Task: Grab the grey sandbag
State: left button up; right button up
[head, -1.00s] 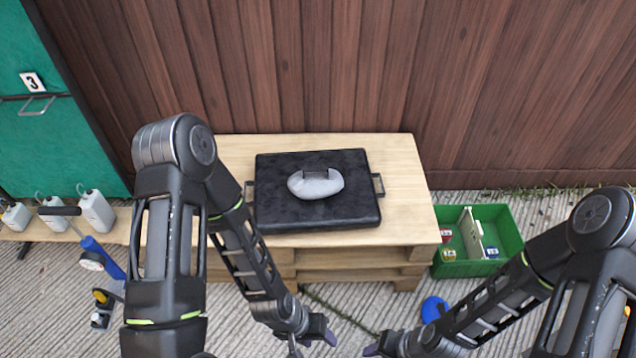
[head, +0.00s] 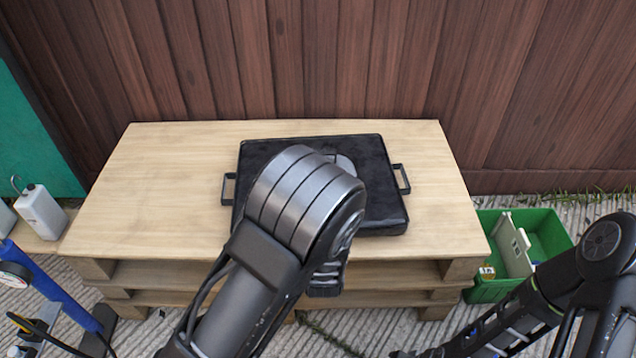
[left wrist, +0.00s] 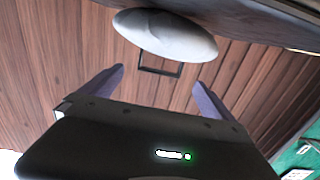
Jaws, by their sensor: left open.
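The grey sandbag (head: 345,163) lies on a black cushion-like pad (head: 380,205) with side handles. In the head view my left arm hides most of the bag. In the left wrist view the sandbag (left wrist: 165,35) shows whole, a pale rounded bag with a dark square strap handle (left wrist: 160,68). My left gripper (left wrist: 156,92) is open and empty. Its two purple fingers point towards the bag and its strap, apart from both, with the strap between their lines. In the head view my left gripper is hidden behind its own arm. My right gripper is out of view at the bottom edge.
The pad rests on a wooden pallet table (head: 150,190) against a brown plank fence (head: 400,70). A green crate (head: 550,235) stands right of it. White canisters (head: 42,212) and a blue pump (head: 55,290) are at left. The tabletop beside the pad is clear.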

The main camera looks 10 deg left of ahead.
aim_at(344, 162)
pick_arm(q)
jog(key=shift+r, duration=0.35)
jog(key=shift+x, duration=1.35)
jog(key=shift+f, duration=0.1)
jog(key=shift+w+a+f+b, duration=0.1)
jog(key=shift+w+f+b, duration=0.05)
jog(key=shift+w+b, duration=0.35)
jog(key=b+x, duration=0.1)
jog(key=x, duration=0.2)
jog(key=shift+w+a+f, duration=0.1)
jog(key=shift+w, duration=0.15)
jog(key=shift+w+a, duration=0.1)
jog(key=shift+w, duration=0.25)
